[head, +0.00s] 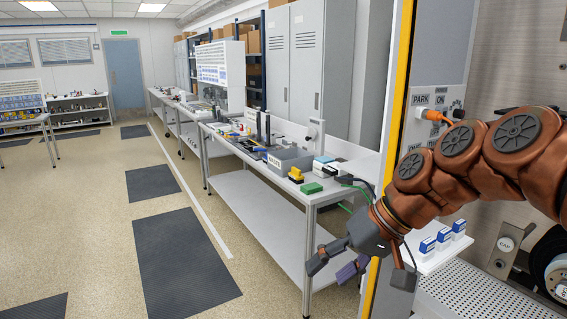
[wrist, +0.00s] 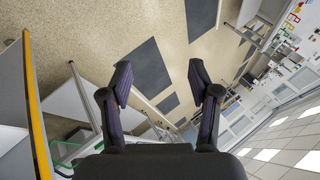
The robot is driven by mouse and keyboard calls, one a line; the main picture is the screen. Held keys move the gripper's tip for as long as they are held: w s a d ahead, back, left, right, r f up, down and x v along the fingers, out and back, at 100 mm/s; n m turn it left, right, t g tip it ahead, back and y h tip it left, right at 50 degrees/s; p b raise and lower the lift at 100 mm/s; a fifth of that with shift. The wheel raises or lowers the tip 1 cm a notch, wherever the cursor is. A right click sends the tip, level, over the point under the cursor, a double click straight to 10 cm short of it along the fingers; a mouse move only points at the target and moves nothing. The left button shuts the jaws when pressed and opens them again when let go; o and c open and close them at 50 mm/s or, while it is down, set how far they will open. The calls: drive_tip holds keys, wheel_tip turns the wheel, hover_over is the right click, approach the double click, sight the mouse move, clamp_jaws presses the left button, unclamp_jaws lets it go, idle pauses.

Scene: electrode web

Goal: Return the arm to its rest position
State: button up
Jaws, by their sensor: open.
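My gripper (head: 355,268) hangs at the end of my copper-brown arm (head: 450,170), in front of the machine at the right of the head view. Its fingers are spread and empty, pointing down and to the left. The wrist view shows the two dark fingers (wrist: 160,95) apart, with only floor and distant benches between and beyond them. The arm is bent and crosses in front of the steel panel, partly hiding it. No object is held.
A long workbench (head: 265,190) with boxes and tools runs along the wall left of the gripper. A yellow-edged post (head: 398,85) stands close behind the arm. Blue-and-white boxes (head: 443,237) stand on a small shelf beneath it. The floor at left, with dark mats (head: 185,255), is clear.

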drive_tip(key=s+d+f+m+g+h, duration=0.1)
drive_tip(key=s+d+f+h, duration=0.2)
drive_tip(key=s+d+f, duration=0.2)
drive_tip(key=s+d+f+m+g+h, duration=0.1)
drive_tip(key=s+d+f+h, duration=0.3)
drive_tip(key=s+f, duration=0.7)
drive_tip(key=s+d+g+p, duration=0.1)
drive_tip(key=s, duration=0.5)
drive_tip(key=shift+c, duration=0.5)
